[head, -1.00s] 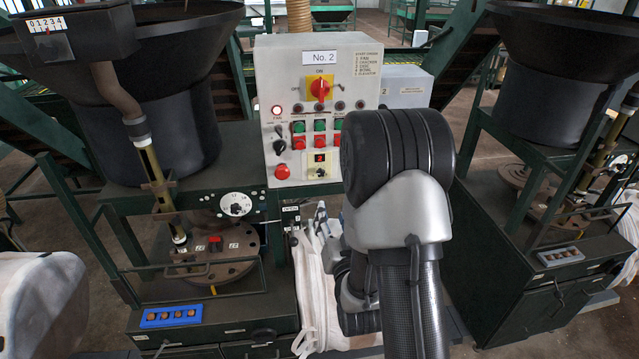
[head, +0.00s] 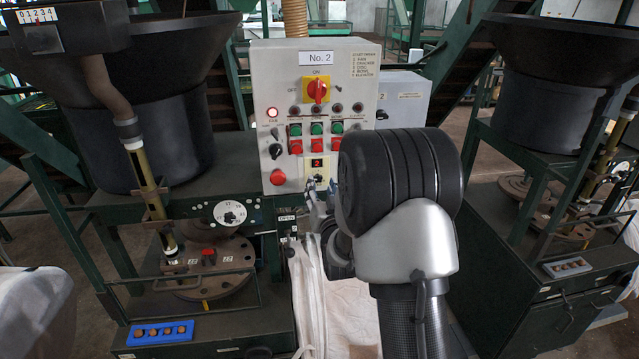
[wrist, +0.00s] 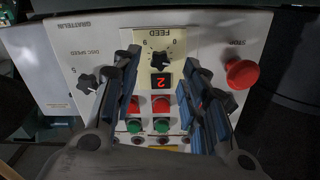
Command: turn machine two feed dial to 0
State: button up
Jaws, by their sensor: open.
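The feed dial (wrist: 160,59) is a small black knob on a cream plate on the No. 2 control panel (head: 352,72). In the wrist view the panel appears upside down, and the red digit display (wrist: 161,80) beside the dial reads 2. My gripper (wrist: 161,68) is open, with its blue-padded fingers on either side of the dial plate and no visible contact with the knob. In the head view my gripper (head: 318,196) is just below the dial, partly hidden by my arm. The dial's pointer direction is too small to tell.
A red stop button (wrist: 242,73) sticks out beside the dial, and a disc speed knob (wrist: 88,83) is on the other side. Red and green buttons (head: 317,128) are above the dial in the head view. A white bulk bag (head: 345,310) hangs below my gripper.

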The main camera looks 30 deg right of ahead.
aim_at(319, 180)
jog(key=shift+x, duration=1.65)
grip_shut()
